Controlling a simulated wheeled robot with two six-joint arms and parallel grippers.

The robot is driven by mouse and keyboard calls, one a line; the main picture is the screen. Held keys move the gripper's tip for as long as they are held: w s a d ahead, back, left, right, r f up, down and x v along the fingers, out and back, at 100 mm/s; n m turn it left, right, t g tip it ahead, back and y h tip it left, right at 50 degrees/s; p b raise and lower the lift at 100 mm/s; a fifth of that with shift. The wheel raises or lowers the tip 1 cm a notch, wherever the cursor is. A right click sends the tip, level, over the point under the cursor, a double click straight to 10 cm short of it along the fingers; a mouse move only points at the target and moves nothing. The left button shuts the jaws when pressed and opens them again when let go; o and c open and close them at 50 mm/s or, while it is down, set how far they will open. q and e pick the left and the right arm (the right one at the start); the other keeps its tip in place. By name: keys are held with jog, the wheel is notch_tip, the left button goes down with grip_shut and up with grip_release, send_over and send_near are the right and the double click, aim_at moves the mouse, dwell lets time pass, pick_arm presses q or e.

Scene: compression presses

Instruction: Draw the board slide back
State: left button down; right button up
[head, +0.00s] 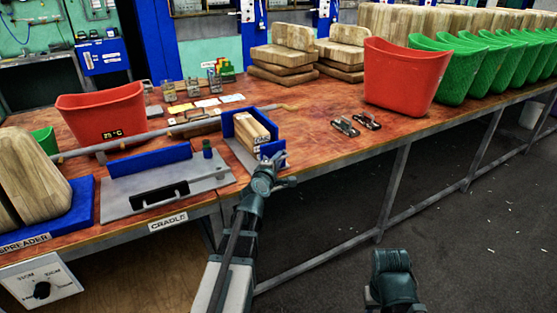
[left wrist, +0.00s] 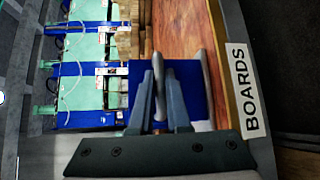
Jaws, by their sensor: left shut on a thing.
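The board slide (head: 278,149) is a blue-walled holder on a grey plate at the table's front edge, with light wooden boards (head: 252,133) standing in it. My left gripper (head: 284,165) is at its front end. In the left wrist view, the gripper (left wrist: 161,100) has its two fingers close together around a narrow grey part in front of the slide's blue plate (left wrist: 193,102). It is shut on the board slide; the exact part held is mostly hidden by the fingers.
Left of the slide lies the grey cradle plate (head: 118,200) with a blue wall. A long rod (head: 130,140) lies behind it. Red bins (head: 405,78) and stacked boards (head: 283,68) stand farther back. A BOARDS label (left wrist: 246,91) is on the table edge. Open floor lies in front.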

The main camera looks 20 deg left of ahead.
pick_arm(q)
jog(key=shift+s+d+f, duration=0.1)
jog(key=shift+s+d, duration=0.05)
jog(key=shift+d, duration=0.05)
jog(key=c, duration=0.9)
grip_release()
jog(key=shift+s, duration=0.1)
